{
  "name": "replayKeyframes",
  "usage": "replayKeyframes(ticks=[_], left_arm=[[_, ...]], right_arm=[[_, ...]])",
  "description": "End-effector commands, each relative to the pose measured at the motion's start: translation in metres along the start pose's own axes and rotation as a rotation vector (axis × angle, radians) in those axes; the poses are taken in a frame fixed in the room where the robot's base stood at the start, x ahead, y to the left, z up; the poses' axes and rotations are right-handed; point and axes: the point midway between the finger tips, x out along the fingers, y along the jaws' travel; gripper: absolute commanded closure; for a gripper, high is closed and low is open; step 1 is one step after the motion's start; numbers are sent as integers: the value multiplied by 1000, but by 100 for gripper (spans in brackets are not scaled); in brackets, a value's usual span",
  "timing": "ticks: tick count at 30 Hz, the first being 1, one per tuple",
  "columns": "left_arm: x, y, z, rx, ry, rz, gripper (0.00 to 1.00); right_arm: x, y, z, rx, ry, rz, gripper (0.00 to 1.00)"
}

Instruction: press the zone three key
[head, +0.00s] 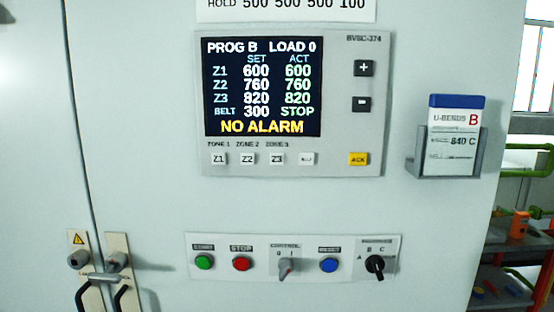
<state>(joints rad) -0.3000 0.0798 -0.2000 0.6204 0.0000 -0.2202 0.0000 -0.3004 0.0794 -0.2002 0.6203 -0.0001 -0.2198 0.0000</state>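The zone three key (277,159) is a small white key marked Z3 under the label ZONE 3. It sits in a row below the screen (262,88) of the grey control panel (352,140). The Z1 key (219,159) and Z2 key (248,159) are to its left. Another white key (307,159) with an unreadable mark and the yellow ACK key (358,159) are to its right. The screen reads PROG B, LOAD 0, Z3 set 820 and actual 820, BELT 300 STOP, NO ALARM. Neither of my grippers shows in the head view.
Plus (364,68) and minus (362,104) keys are right of the screen. Below is a strip with green (204,262), red (241,264) and blue (329,265) buttons and two rotary switches. A card holder (447,165) juts out at right. Door handles (103,278) are at lower left.

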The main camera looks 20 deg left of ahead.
Motion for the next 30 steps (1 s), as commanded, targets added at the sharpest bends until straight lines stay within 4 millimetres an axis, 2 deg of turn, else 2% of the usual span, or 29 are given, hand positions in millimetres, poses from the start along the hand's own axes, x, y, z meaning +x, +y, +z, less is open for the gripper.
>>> replayKeyframes(ticks=[1,4,30], left_arm=[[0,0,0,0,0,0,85],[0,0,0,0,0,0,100],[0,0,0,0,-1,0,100]], right_arm=[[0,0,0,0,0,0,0],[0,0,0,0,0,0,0],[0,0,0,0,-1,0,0]])
